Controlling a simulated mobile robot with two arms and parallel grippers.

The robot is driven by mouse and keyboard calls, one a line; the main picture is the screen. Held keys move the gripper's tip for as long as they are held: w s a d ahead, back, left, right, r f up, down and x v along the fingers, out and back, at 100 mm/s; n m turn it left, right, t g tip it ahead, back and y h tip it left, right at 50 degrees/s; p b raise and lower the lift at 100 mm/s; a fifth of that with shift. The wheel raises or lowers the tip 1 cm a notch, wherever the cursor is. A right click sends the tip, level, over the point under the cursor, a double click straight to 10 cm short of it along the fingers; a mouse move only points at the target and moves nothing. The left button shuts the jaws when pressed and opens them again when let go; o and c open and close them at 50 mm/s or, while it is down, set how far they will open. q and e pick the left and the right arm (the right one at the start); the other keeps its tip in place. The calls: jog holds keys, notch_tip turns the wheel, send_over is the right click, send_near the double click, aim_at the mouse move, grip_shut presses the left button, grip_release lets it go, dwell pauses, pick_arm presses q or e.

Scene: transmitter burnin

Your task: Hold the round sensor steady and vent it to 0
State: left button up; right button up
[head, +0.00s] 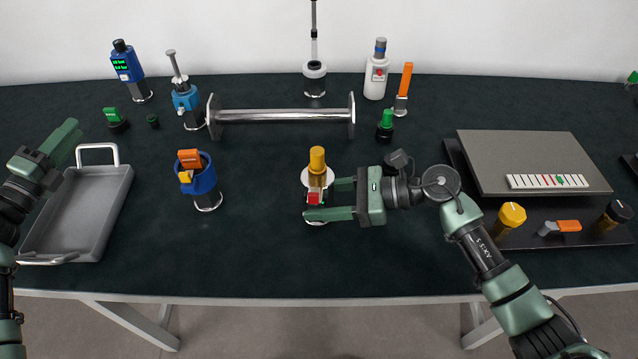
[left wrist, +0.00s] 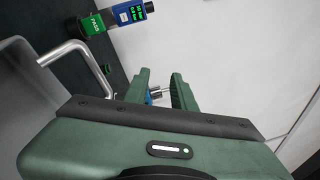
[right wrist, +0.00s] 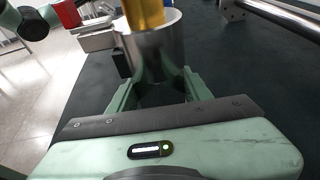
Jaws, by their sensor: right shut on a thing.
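The round sensor (head: 318,178) stands upright at the table's middle, with a silver round body and a gold knob (head: 317,158) on top. A red part (head: 314,198) shows on its near side. In the right wrist view the silver body (right wrist: 158,48) sits between my fingers, with the gold knob cut off at the top edge. My right gripper (head: 328,198) is shut on the sensor from the right. My left gripper (head: 65,148) is open and empty above the grey tray at the left; its fingers (left wrist: 160,90) stand apart in the left wrist view. No reading on the sensor is legible.
A grey tray (head: 75,215) with handles lies at the left. A blue device (head: 204,182) with an orange top stands left of the sensor. A metal bar (head: 280,116) lies behind. A grey panel (head: 530,160) sits at the right. The front middle table is clear.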

pick_arm(q)
jog(key=w+d+r+m+g+h, duration=0.1)
jog(key=d+r+m+g+h, duration=0.25)
jog(key=d+m+h, duration=0.95)
jog(key=m+g+y, duration=0.3)
jog(key=m+g, duration=1.4)
send_near(311, 194)
jog(key=w+f+x, duration=0.1)
jog(key=x, duration=0.3)
jog(key=shift+t, duration=0.25)
jog(key=shift+s+r+x, duration=0.1)
jog(key=shift+s+x, duration=0.1)
jog(key=shift+x, duration=0.8)
jog(key=shift+s+r+x, duration=0.1)
jog(key=shift+s+x, duration=0.15)
jog(key=shift+x, duration=0.75)
jog(key=shift+s+x, duration=0.2)
jog(key=shift+x, duration=0.8)
grip_shut()
